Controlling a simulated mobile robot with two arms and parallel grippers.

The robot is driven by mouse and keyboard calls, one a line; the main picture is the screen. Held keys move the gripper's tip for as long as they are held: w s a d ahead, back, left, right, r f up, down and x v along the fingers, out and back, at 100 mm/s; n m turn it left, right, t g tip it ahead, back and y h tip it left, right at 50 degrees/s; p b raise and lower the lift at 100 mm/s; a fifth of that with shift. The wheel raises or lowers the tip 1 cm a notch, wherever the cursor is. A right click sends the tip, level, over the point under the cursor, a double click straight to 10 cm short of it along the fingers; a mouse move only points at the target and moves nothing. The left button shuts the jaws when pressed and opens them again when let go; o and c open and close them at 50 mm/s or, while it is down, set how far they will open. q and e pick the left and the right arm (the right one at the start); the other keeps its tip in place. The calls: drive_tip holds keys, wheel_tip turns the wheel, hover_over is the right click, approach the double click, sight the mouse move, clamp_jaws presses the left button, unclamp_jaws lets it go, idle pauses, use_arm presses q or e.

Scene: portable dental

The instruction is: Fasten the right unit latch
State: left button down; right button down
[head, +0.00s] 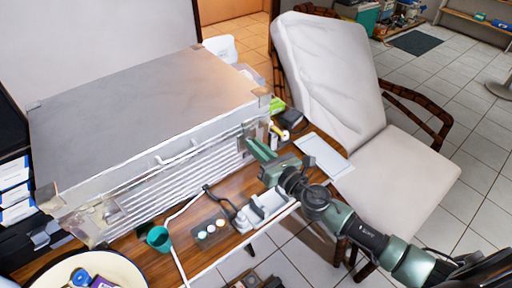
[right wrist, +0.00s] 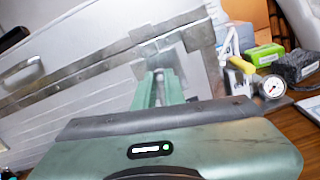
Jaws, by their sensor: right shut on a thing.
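The large silver metal case (head: 150,95) stands on the wooden table with its lid down. The right unit latch (head: 247,138) is on the front face near the right corner, at the seam below the lid. My right gripper (head: 258,146) reaches it from the front right. In the right wrist view my green fingers (right wrist: 158,88) are close together at the latch (right wrist: 160,66), shut on it. The fingers hide part of the latch, and I cannot tell whether it is hooked. My left gripper is not in view.
A carry handle (head: 178,155) is on the case front. A pressure gauge (right wrist: 271,87) and a green box (right wrist: 264,57) sit right of the case. A teal cup (head: 158,238) and a small tray (head: 212,232) are in front. A white chair (head: 335,85) stands right.

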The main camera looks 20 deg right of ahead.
drive_tip(key=shift+w+d+f+m+p, duration=0.15)
drive_tip(key=shift+m+p, duration=0.35)
drive_tip(key=shift+m, duration=3.4)
drive_tip(key=shift+s+d+f+m+p, duration=0.1)
drive_tip(key=shift+m+p, duration=0.35)
drive_tip(key=shift+m, duration=3.45)
drive_tip(key=c, duration=1.5)
unclamp_jaws()
